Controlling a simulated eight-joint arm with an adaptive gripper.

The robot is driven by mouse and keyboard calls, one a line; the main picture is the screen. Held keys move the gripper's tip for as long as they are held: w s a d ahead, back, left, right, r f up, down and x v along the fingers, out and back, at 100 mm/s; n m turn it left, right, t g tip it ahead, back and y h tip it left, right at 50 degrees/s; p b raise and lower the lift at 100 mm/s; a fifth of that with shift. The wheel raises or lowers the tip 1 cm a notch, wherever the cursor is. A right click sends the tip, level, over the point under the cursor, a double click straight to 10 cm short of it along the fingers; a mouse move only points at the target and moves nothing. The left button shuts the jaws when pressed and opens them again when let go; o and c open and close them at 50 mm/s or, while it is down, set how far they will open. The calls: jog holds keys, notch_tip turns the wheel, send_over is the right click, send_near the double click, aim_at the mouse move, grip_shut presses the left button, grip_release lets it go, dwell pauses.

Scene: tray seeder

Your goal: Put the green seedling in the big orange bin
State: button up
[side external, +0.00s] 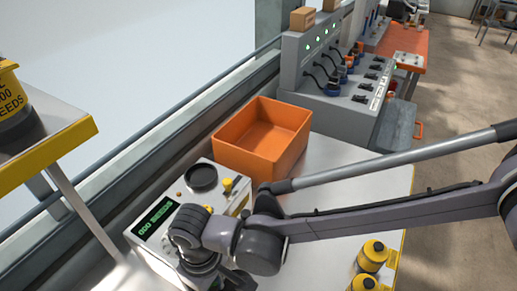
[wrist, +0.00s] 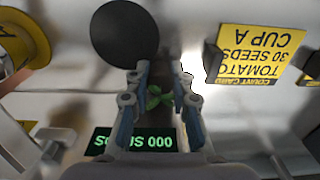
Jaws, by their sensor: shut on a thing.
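The green seedling (wrist: 155,97) shows in the wrist view between the two fingers of my gripper (wrist: 160,85), which is shut on it. The seedling is small and partly hidden by the fingers. In the side view the fingertips and seedling are hidden behind my arm and wrist, near the lower edge. The big orange bin (side external: 245,160) stands on the white table behind the counting machine, up and to the right of my wrist. Its top is open and its visible inside looks empty.
A counter machine (side external: 145,232) with a green display and dark round dish (side external: 201,176) lies beneath my wrist. A yellow card (wrist: 262,55) shows at the wrist view's right. A grey machine (side external: 335,85) stands beyond the bin.

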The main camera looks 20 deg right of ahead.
jog(key=o, duration=0.9)
jog(key=shift+c, duration=0.2)
notch_tip(320, 180, up, 12)
jog(key=w+d+r+m+t+y, duration=0.1)
jog(key=w+d+r, duration=0.25)
jog(key=d, duration=0.35)
jog(key=w+d+r+m, duration=0.1)
jog(key=w+d+r, duration=0.1)
jog(key=w+d, duration=0.35)
jog(key=s+d+r+m+t, duration=0.1)
jog(key=d+m+t, duration=0.1)
jog(key=d, duration=1.1)
jog(key=s+d+r+m+t, duration=0.1)
jog(key=s+d+m+t, duration=0.1)
jog(key=d, duration=1.2)
jog(key=shift+d+m, duration=0.25)
jog(key=shift+m, duration=0.15)
jog(key=s+d+f, duration=0.1)
jog(key=d, duration=0.2)
jog(key=s+d+f+m+t, duration=0.1)
jog(key=s+d, duration=0.1)
jog(key=d, duration=0.1)
jog(key=s+d+f+m+t+h, duration=0.1)
jog(key=s+d+f, duration=0.1)
jog(key=d, duration=0.1)
jog(key=shift+s+d, duration=0.2)
jog(key=shift+d, duration=0.1)
jog(key=shift+c, duration=1)
